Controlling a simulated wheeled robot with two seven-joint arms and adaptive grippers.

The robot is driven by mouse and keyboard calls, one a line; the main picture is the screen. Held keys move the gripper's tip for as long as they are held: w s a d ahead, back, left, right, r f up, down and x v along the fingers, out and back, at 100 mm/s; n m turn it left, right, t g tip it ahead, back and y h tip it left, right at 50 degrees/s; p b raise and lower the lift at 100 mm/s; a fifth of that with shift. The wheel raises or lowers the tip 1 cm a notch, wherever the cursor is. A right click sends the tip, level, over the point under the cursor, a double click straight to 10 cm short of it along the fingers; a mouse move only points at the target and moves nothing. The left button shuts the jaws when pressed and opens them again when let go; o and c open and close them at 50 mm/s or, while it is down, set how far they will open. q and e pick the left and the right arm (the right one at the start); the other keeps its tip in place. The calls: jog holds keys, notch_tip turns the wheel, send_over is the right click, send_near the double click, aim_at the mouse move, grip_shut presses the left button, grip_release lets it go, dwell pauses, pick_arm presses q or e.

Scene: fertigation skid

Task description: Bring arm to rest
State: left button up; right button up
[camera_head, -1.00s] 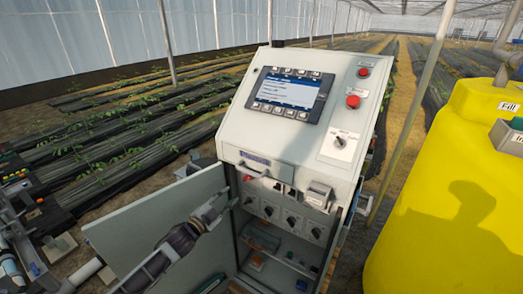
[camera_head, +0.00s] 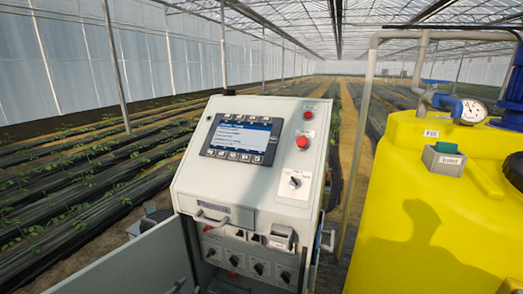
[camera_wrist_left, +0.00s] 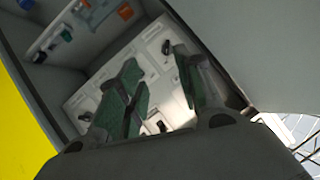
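My left gripper (camera_wrist_left: 165,95) shows in the left wrist view with its two green-padded fingers apart and nothing seen between them. Beyond the fingers is a pale panel (camera_wrist_left: 92,92) with dark knobs, inside the open control cabinet. In the head view the grey control cabinet (camera_head: 255,165) stands in the middle, with its screen (camera_head: 240,138) lit and its door (camera_head: 135,262) swung open to the left. A small piece of my left arm may show at the bottom edge; its gripper is not visible there. My right gripper is in neither view.
The yellow tank (camera_head: 425,200) stands close at right, with a pressure gauge (camera_head: 472,111) and a grey box (camera_head: 443,160). A row of dark knobs (camera_head: 258,268) sits below the cabinet's drawer handle. Plant rows (camera_head: 70,190) lie behind at left.

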pick_arm(q)
jog(key=s+d+f+n+g, duration=0.15)
jog(key=s+g, duration=0.25)
jog(key=s, duration=0.7)
jog(key=s+d+f+n+g, duration=0.1)
jog(key=s+n+g, duration=0.3)
jog(key=s, duration=0.6)
notch_tip(320, 180, down, 33)
jog(key=s+a+m+g, duration=0.1)
jog(key=s+g, duration=0.1)
jog(key=s+a+f, duration=0.2)
jog(key=s+f, duration=0.8)
jog(key=s, duration=0.1)
jog(key=s+a+f+g+y, duration=0.1)
jog(key=s+a+f, duration=0.1)
jog(key=s+f, duration=0.8)
jog(key=shift+s+a, duration=0.35)
jog(key=shift+s, duration=0.35)
jog(key=shift+m, duration=0.25)
